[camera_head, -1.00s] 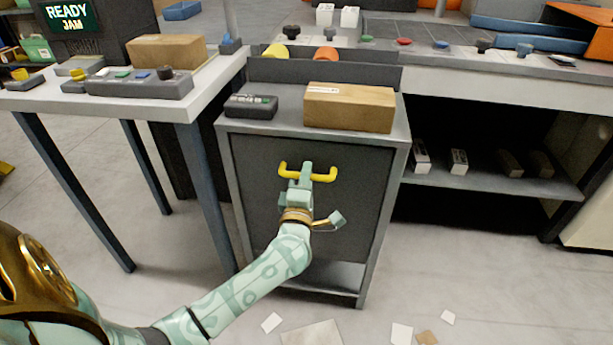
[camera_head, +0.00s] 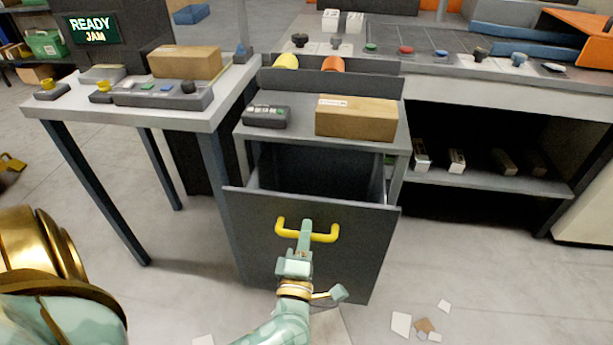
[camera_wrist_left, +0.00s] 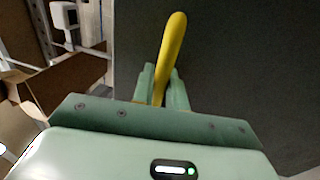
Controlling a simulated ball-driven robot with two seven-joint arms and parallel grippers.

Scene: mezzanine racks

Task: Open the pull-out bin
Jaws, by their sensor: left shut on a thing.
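The pull-out bin (camera_head: 262,247) has a dark grey front and stands partly out of its grey cabinet. Its dark inside shows behind the front's top edge, and I see nothing in it. A yellow handle (camera_head: 324,238) runs across the bin's front. My left gripper (camera_head: 306,229) is shut on the middle of this handle. In the left wrist view the yellow handle (camera_wrist_left: 174,45) passes between the two green fingers (camera_wrist_left: 160,85). My right gripper is not in view.
A cardboard box (camera_head: 355,118) and a black control box (camera_head: 267,116) sit on the cabinet top (camera_head: 300,105). A table (camera_head: 205,118) stands close on the left, its leg near the bin. Paper scraps (camera_head: 401,324) lie on the floor at the right. An open shelf (camera_head: 480,180) is at the right.

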